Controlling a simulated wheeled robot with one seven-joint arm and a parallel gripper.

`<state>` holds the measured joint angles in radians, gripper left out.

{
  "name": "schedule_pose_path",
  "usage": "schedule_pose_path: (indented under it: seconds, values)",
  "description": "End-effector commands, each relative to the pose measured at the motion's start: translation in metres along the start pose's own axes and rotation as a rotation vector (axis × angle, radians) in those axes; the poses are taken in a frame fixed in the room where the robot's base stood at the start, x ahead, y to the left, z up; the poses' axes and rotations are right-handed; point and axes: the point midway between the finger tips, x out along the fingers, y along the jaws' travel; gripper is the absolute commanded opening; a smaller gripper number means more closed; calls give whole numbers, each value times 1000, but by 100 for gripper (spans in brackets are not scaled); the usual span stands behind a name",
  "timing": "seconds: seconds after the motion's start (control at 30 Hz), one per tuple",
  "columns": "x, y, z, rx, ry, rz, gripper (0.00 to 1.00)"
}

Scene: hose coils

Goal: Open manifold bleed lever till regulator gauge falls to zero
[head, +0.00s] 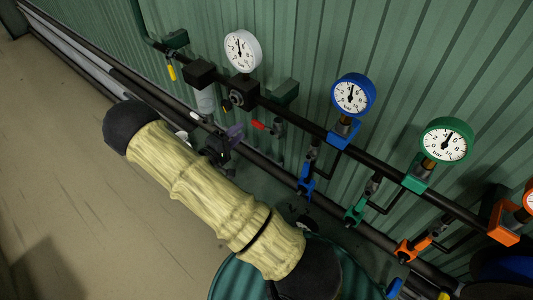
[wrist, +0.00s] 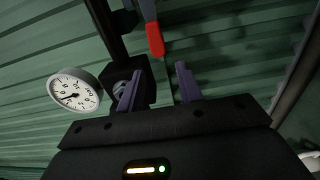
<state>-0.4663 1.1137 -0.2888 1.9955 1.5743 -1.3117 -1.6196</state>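A white-faced gauge (head: 242,50) is mounted on the pipe above a dark regulator body (head: 242,92). Its needle points roughly straight up, off the end of the scale. The gauge also shows at the left in the wrist view (wrist: 75,90). A lever with a red grip (head: 259,125) sits on the manifold right of the regulator; its red end shows in the wrist view (wrist: 155,38). My gripper (wrist: 157,85) has two purple fingers, spread apart with nothing between them. The red grip lies just beyond the fingertips, apart from them. My gripper (head: 233,134) is left of the lever in the head view.
A blue gauge (head: 353,95) and a green gauge (head: 446,139) stand further right, with needles off zero. Blue (head: 306,180), green (head: 355,210) and orange (head: 405,250) valves hang below the pipe. A yellow-handled valve (head: 171,70) is at far left. Open floor (head: 90,190) lies left.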

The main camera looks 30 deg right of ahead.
Motion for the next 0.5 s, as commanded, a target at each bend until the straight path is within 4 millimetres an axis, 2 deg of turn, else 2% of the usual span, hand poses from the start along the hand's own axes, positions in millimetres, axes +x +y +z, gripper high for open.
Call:
schedule_pose_path:
  seconds: [0.5]
  values:
    - [31, 0, -2, 1, 5, 0, 35]
